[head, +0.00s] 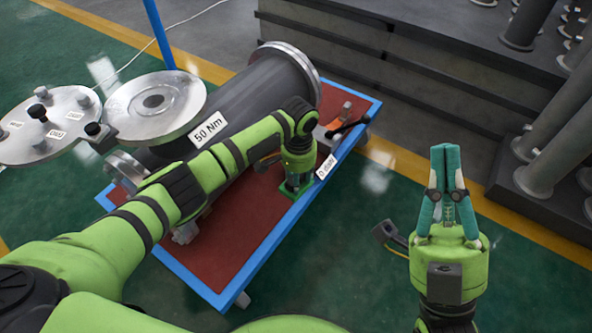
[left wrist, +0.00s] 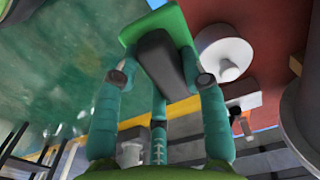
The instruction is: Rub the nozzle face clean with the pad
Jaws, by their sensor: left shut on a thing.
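My left gripper (head: 297,180) points down over the right side of the red-topped cart. It is shut on the pad, a green plate (head: 288,191) with a dark grip block (left wrist: 160,58) between the fingers in the left wrist view. The dark grey flanged shell (head: 250,95) lies on the cart, left of this gripper and partly behind my left arm. A round silver flange face (head: 155,104) with a darker centre faces up at the shell's left; I cannot tell whether it is the nozzle face. The pad is apart from it. My right gripper (head: 445,156) is shut and empty, right of the cart.
The blue-edged cart (head: 245,262) has bare red top at its front. A bolted silver disc (head: 45,125) stands at the left. An orange and black tool (head: 342,122) lies at the cart's far right. Dark steps (head: 400,75) stand behind. A pale round part (left wrist: 225,55) shows near the pad.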

